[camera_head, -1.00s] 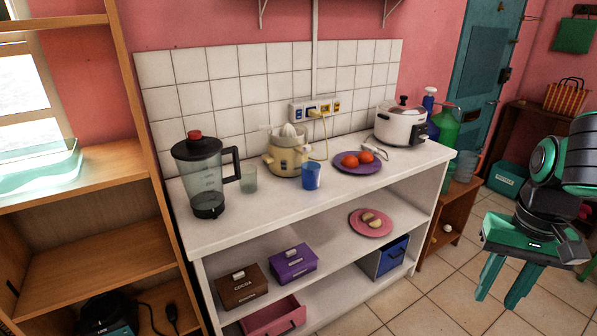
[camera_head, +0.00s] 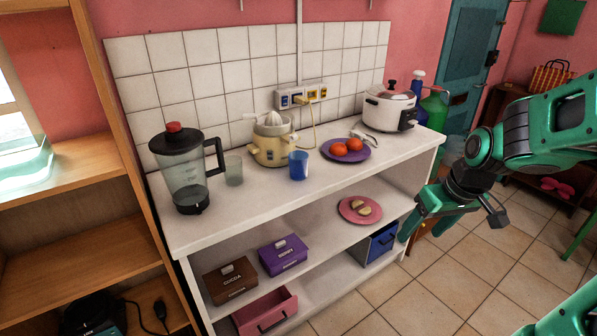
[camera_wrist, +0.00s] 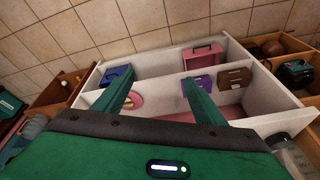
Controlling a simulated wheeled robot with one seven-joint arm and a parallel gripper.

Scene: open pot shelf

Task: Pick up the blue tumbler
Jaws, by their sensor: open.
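The blue tumbler (camera_head: 298,165) stands upright on the white counter top (camera_head: 232,202), in front of the cream juicer (camera_head: 270,142) and left of the purple plate (camera_head: 362,151). My green gripper (camera_head: 420,234) is at the right of the head view, in front of the counter's right end and below its top. It is open and empty, well apart from the tumbler. In the wrist view my two fingers (camera_wrist: 157,80) are spread over the lower shelves, and I cannot make out the tumbler there.
A clear cup (camera_head: 234,171) and a blender (camera_head: 183,170) stand left of the tumbler. Red tomatoes (camera_head: 339,149) lie on the purple plate, with a rice cooker (camera_head: 389,108) farther right. A pink plate (camera_head: 352,216) is on the shelf below. The counter's front strip is clear.

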